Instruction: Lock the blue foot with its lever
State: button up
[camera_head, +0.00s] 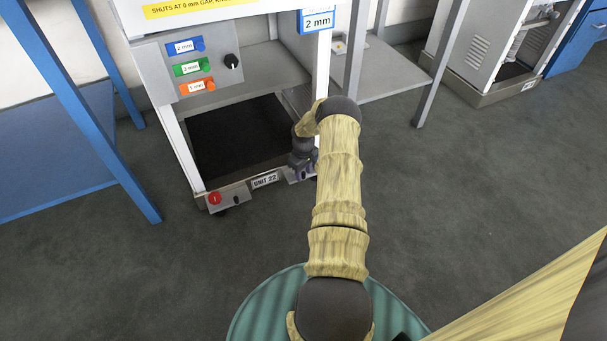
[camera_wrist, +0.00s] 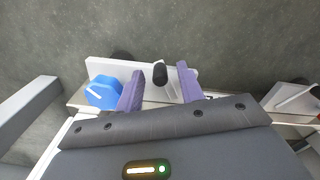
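The blue foot (camera_wrist: 103,91) shows in the wrist view as a blue knob with a white mark, on a pale bracket at the unit's front corner. Its lever (camera_wrist: 160,73) is a short black-tipped handle to the right of the knob. My gripper (camera_wrist: 161,70) is open, with one purple finger on each side of the lever and visible gaps between. The left finger lies close to the blue knob. In the head view my gripper (camera_head: 302,168) is at the unit's front right corner; my arm and gripper hide the blue foot and its lever there.
The unit's frame (camera_head: 187,160) has a "UNIT 22" plate (camera_head: 265,180) low in front. A red foot (camera_head: 214,198) with a dark lever (camera_head: 236,200) is at its front left corner. A blue-legged table (camera_head: 60,90) stands left. The grey floor (camera_head: 150,270) in front is clear.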

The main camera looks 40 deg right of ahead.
jog(key=shift+c, duration=0.2)
grip_shut()
jog(key=shift+r+p, duration=0.1)
jog(key=shift+p, duration=0.2)
jog(key=shift+w+a+m+p, duration=0.2)
jog(key=shift+a+m+p, duration=0.8)
jog(key=shift+m, duration=1)
jog(key=shift+w+a+m+p, duration=0.25)
jog(key=shift+a+m+p, duration=0.65)
jog(key=shift+m, duration=1.1)
jog(key=shift+w+a+m+p, duration=0.2)
jog(key=shift+a+m+p, duration=0.8)
jog(key=shift+m, duration=1)
jog(key=shift+d, duration=0.25)
jog(key=shift+o, duration=0.2)
grip_release()
